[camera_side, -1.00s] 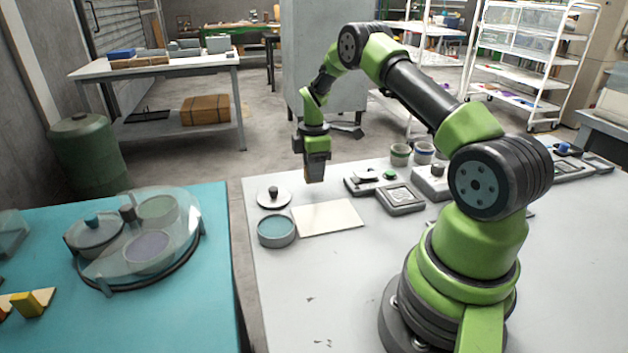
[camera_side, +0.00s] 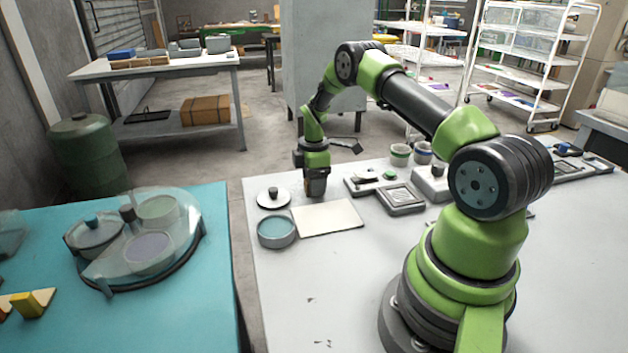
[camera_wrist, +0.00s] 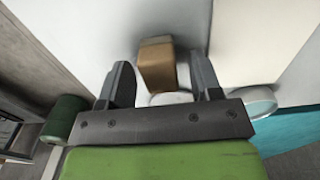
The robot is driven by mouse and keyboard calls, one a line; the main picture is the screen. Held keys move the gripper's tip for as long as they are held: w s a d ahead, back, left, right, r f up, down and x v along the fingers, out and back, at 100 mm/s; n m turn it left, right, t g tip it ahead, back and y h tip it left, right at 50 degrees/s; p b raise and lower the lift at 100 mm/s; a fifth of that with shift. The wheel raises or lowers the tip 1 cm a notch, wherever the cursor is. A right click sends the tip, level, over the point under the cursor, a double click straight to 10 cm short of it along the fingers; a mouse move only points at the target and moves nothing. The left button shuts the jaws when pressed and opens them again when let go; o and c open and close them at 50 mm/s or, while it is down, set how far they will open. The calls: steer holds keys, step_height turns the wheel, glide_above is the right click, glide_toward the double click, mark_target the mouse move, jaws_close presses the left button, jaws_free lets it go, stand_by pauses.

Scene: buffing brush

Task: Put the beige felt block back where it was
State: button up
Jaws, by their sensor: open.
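The beige felt block (camera_wrist: 156,63) shows tan-brown in the wrist view, on the pale table between my fingers, with a gap on each side. My gripper (camera_wrist: 163,80) is open around it. In the side view my gripper (camera_side: 314,190) is low, pointing down at the table just behind the cream sheet (camera_side: 328,218) and right of the white knobbed lid (camera_side: 273,198). The block is mostly hidden by my gripper there, and its contact with the table is hard to judge.
A round teal-filled dish (camera_side: 276,232) stands left of the sheet. A grey framed tray (camera_side: 401,198), a dark-topped box (camera_side: 366,183) and two cups (camera_side: 400,154) (camera_side: 423,152) stand to the right. A teal table (camera_side: 205,315) lies left.

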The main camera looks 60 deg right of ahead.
step_height(320, 180, up, 12)
steer(key=s+a+r+m+t, duration=0.3)
steer(key=a+r+m, duration=0.2)
steer(key=a+r, duration=0.95)
steer(key=s+a+r+m+t+y, duration=0.1)
steer(key=s+a+m, duration=0.3)
steer(key=s, duration=0.4)
steer(key=s+a+r+m+t+y, duration=0.1)
steer(key=s+a+r+m+t, duration=0.1)
steer(key=s+a, duration=0.5)
steer(key=shift+s+r+m+t, duration=0.2)
steer(key=shift+s+m+t, duration=0.4)
steer(key=shift+s+m, duration=0.3)
